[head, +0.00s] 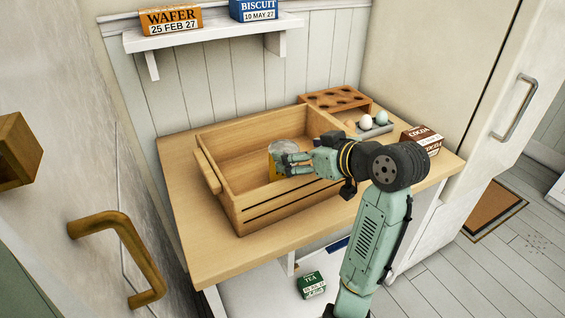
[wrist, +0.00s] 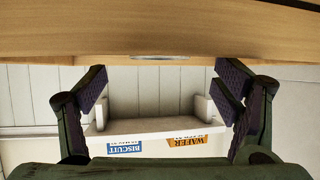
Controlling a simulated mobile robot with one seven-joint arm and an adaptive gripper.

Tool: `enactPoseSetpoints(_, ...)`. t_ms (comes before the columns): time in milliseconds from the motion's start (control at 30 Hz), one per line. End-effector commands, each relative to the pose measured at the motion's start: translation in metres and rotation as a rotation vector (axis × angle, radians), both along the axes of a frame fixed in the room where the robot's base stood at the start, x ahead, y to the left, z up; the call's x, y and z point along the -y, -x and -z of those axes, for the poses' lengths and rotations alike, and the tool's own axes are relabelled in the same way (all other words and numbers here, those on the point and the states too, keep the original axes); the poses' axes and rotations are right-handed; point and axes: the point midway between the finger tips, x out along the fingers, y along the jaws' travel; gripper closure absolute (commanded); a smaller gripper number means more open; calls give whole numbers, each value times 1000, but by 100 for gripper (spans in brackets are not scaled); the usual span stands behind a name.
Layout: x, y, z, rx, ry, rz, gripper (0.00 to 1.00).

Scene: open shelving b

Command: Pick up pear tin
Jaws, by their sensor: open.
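Whether the fingers touch the tin is not clear.
The crate's walls stand around the tin. Eggs lie on a grey tray (head: 375,131) at the right, near a cocoa box (head: 422,140). A wall shelf (head: 215,35) holds a wafer box (head: 171,20) and a biscuit box (head: 254,10). A tea box (head: 312,285) is below the tabletop.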

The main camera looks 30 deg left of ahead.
Motion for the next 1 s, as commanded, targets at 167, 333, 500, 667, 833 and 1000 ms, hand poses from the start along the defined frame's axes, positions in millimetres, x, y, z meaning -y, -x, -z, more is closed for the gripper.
enactPoseSetpoints(167, -13, -4, 6, 1, 1, 0, 17)
enactPoseSetpoints(333, -31, -10, 13, -4, 3, -4, 17)
enactPoseSetpoints(500, -51, -17, 24, -3, 1, -2, 17)
enactPoseSetpoints(667, -57, -20, 29, 1, 1, 0, 17)
enactPoseSetpoints(833, -57, -20, 29, 1, 1, 0, 18)
enactPoseSetpoints(1000, -57, -20, 28, 1, 0, 0, 29)
